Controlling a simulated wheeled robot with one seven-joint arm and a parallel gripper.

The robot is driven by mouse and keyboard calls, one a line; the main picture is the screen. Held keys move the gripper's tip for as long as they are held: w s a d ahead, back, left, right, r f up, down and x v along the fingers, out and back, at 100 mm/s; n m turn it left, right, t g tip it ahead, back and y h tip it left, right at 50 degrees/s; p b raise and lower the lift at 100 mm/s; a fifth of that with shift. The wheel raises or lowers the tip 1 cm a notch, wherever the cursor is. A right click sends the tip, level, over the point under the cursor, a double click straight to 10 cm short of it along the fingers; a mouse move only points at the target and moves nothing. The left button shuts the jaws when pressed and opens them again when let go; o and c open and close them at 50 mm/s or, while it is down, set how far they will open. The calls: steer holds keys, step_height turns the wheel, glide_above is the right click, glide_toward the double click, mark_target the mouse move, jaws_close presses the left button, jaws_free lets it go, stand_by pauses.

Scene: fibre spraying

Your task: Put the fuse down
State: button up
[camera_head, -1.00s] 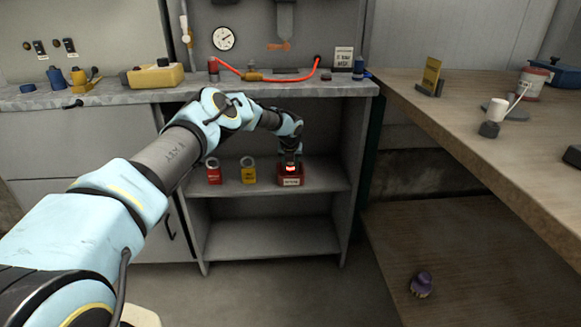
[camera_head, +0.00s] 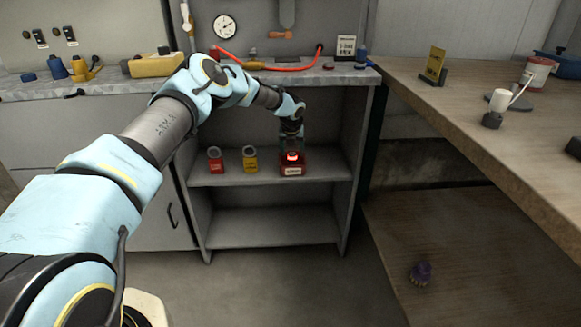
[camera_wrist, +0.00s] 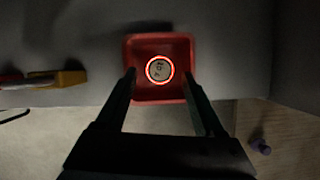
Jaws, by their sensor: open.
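The fuse (camera_wrist: 159,69) shows in the wrist view as a round grey top with marks on it and a glowing red-orange ring. It stands inside a red tray (camera_wrist: 180,95), and in the head view its red glow (camera_head: 292,156) shows at the red tray (camera_head: 292,171) with a pale label. The tray sits on the upper shelf of the grey cabinet. My gripper (camera_wrist: 162,80) is open, its two fingers apart on either side of the fuse, over the tray. In the head view my gripper (camera_head: 292,143) is above the tray, and its fingertips are hard to make out.
A red padlock (camera_head: 216,165) and a yellow padlock (camera_head: 250,163) stand left of the tray on the same shelf (camera_head: 230,180). The counter (camera_head: 330,77) is close above my wrist. The cabinet's side wall is to the right. The lower shelf (camera_head: 270,225) is empty.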

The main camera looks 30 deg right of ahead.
steer(key=s+a, duration=0.6)
steer(key=s, duration=0.4)
steer(key=shift+a+f+b, duration=0.15)
steer(key=shift+b, duration=0.25)
steer(key=w+a+r+m+t+h, duration=0.2)
steer(key=w+a+r+m, duration=0.2)
steer(key=a+r+m, duration=1.2)
steer(key=s+a+r+m+g+y, duration=0.2)
steer(key=s+a+m, duration=0.5)
steer(key=a, duration=0.8)
steer(key=s+a+r+m+g+y, duration=0.2)
steer(key=s+a+m, duration=0.5)
steer(key=s+a, duration=0.7)
steer(key=shift+a+r+m, duration=0.3)
steer(key=shift+a+m, duration=0.1)
